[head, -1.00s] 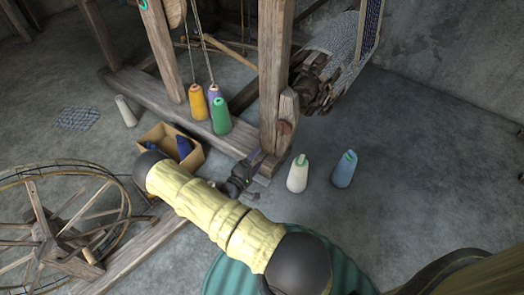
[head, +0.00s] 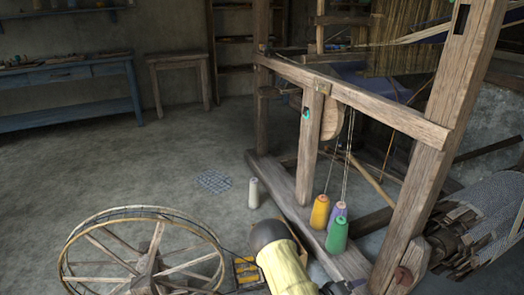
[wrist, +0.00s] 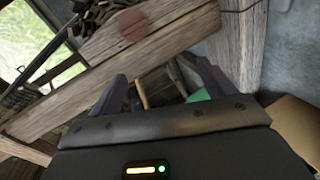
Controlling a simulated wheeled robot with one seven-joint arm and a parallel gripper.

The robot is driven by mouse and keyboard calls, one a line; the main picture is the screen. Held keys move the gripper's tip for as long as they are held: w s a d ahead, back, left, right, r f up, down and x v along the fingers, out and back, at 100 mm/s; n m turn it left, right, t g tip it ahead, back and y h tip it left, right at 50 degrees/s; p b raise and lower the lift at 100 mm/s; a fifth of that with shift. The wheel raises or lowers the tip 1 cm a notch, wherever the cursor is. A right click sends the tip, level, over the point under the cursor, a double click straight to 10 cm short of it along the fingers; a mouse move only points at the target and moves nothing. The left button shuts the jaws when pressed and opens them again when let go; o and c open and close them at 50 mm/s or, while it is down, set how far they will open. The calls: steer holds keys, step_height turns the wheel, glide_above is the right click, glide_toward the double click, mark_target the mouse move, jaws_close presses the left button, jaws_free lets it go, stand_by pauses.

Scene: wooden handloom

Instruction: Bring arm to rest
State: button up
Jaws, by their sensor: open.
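My gripper (wrist: 160,98) shows in the wrist view with its two dark fingers spread apart and nothing seen between them. Beyond the fingers are wooden beams of the loom (wrist: 130,40) and a bit of a green cone (wrist: 198,96). In the head view my arm reaches up from the bottom edge, and my gripper is mostly cut off at the bottom. The wooden loom (head: 365,98) stands to its right. Orange (head: 320,212), purple (head: 341,210) and green (head: 337,236) thread cones stand on its base beam.
A spinning wheel (head: 100,240) stands at the lower left. A pale cone (head: 254,193) stands on the floor near a patterned cloth (head: 214,181). A blue bench (head: 70,95) and a stool (head: 180,62) are at the back. Open floor lies between.

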steer(key=a+r+m+y+p, duration=0.3)
steer(key=a+r+y, duration=0.85)
steer(key=r, duration=0.55)
steer(key=s+a+r+g+y+p, duration=0.2)
steer(key=s+a+r+g+p, duration=0.15)
steer(key=s+r, duration=1.25)
steer(key=w+p+v, duration=0.2)
steer(key=p+v, duration=1)
steer(key=w+a+r+p+v, duration=0.1)
steer(key=w+p+v, duration=0.2)
steer(key=p+v, duration=0.9)
steer(key=w+p+v, duration=0.3)
steer(key=p+v, duration=0.9)
steer(key=p, duration=0.1)
steer(key=shift+s+a+r, duration=0.4)
steer(key=shift+a+r, duration=0.1)
steer(key=shift+r, duration=0.3)
steer(key=shift+h, duration=0.25)
